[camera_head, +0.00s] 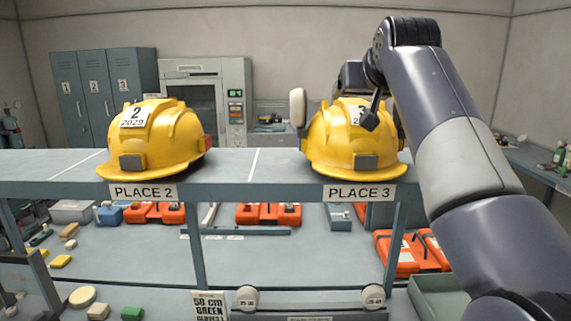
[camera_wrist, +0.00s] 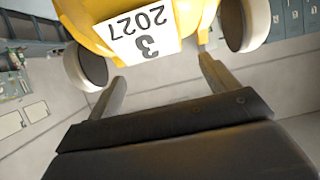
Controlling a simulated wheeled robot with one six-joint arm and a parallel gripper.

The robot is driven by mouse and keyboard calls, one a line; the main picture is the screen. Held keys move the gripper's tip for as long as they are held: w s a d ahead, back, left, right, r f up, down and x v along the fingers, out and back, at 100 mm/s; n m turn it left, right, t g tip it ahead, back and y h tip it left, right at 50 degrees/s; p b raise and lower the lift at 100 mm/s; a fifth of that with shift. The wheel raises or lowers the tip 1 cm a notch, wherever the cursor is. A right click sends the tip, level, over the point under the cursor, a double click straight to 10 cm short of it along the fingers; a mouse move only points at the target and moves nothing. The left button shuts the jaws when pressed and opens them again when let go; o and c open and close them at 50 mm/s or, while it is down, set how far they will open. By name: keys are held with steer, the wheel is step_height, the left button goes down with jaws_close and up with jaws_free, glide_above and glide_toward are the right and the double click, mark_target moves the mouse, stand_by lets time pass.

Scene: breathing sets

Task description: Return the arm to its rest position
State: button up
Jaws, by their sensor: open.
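A yellow helmet labelled 3 (camera_head: 335,140) sits on the shelf above the PLACE 3 sign (camera_head: 359,193). Its label, upside down in the wrist view (camera_wrist: 141,35), reads 3 and 2027. My gripper (camera_head: 335,110) is open at the helmet's upper part. In the wrist view its two round pale pads (camera_wrist: 165,48) stand on either side of the helmet. Whether a pad touches the shell I cannot tell. My arm comes in from the right and hides part of the helmet's top. A second yellow helmet labelled 2 (camera_head: 160,140) sits above PLACE 2 (camera_head: 142,193).
The grey shelf (camera_head: 240,166) runs across the middle. Below it is a lower surface with orange cases (camera_head: 398,255), a grey tray (camera_head: 440,295) and small blocks. Grey lockers (camera_head: 97,90) and a cabinet (camera_head: 215,100) stand behind.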

mark_target(353, 100)
steer(key=p+x, duration=0.1)
steer(key=x, duration=0.4)
steer(key=shift+w+f, duration=0.1)
steer(key=shift+w, duration=0.25)
steer(key=shift+r+p, duration=0.3)
steer(key=shift+s+r, duration=0.1)
